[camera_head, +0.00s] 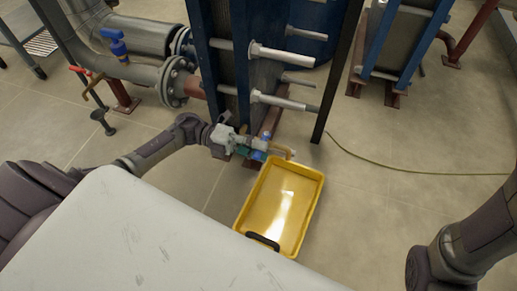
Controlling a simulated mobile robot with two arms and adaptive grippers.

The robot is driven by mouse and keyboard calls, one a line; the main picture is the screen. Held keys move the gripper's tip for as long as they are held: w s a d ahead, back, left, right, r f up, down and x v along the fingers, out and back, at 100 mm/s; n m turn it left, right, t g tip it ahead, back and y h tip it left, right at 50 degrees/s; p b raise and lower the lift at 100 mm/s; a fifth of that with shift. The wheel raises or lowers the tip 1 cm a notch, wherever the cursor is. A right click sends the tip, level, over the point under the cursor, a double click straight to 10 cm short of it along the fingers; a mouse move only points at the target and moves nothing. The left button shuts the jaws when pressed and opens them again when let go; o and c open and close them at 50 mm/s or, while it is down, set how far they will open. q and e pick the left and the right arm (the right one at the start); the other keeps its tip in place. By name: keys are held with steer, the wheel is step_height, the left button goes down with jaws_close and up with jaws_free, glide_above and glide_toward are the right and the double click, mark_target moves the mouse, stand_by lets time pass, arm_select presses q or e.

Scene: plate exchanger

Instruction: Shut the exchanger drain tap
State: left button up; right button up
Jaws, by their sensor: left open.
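The exchanger drain tap sits low at the foot of the plate exchanger (262,85). Its small blue handle (262,148) and bent brass spout (284,151) show just right of my left gripper (246,147). My left gripper is open, with its fingers at the tap beside the blue handle. I cannot tell whether they touch it. The gripper hides part of the tap body. My right arm (470,240) comes in at the lower right; its gripper is outside the view.
A yellow tray (241,213) with a shiny inside lies on the floor below the spout. Flanged pipes (140,72) with blue and red-orange valve handles stand at the left. A thin hose (400,168) crosses the floor at the right. The floor right of the tray is clear.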

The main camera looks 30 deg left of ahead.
arm_select(q)
steer(key=s+a, duration=0.1)
steer(key=a, duration=1)
steer(key=shift+s+a, duration=0.25)
steer(key=shift+a, duration=0.15)
